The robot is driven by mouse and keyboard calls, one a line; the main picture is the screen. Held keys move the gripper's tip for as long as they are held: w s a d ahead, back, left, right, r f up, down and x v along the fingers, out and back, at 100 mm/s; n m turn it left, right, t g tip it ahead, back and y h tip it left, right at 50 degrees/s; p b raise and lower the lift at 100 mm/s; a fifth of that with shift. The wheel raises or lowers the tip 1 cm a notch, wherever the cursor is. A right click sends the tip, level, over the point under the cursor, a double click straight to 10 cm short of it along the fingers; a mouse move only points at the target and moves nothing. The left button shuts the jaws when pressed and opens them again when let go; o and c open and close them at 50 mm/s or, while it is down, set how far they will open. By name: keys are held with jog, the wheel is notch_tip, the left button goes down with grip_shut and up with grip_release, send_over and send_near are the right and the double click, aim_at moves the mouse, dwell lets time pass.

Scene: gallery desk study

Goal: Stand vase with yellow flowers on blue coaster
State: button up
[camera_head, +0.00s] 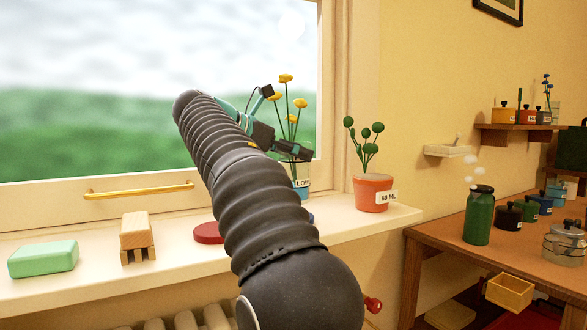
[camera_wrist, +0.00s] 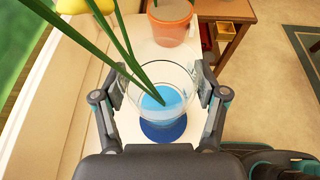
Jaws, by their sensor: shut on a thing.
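The glass vase (camera_wrist: 138,77) holds blue water and yellow flowers (camera_head: 286,78) on green stems. My gripper (camera_wrist: 163,90) is shut on the vase, one finger on each side of the glass. In the head view the gripper (camera_head: 290,150) is at the vase's upper part, and my arm hides much of the vase (camera_head: 300,190). The blue coaster (camera_wrist: 163,133) lies on the sill under the vase and shows on the near side of its base. In the head view only a sliver of the coaster (camera_head: 310,218) shows. I cannot tell whether the base touches it.
A terracotta pot (camera_head: 371,194) with a green plant stands right of the vase on the window sill (camera_head: 180,275). A red disc (camera_head: 207,233), a wooden block piece (camera_head: 137,236) and a green box (camera_head: 43,259) lie to the left. A desk (camera_head: 455,245) stands at right.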

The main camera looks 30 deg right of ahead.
aim_at(283, 162)
jog(key=shift+f+b, duration=0.4)
jog(key=shift+f, duration=1)
jog(key=shift+f, duration=0.15)
jog(key=o, duration=1.6)
jog(key=shift+r, duration=0.2)
jog(key=p+v, duration=0.2)
jog(key=v, duration=1)
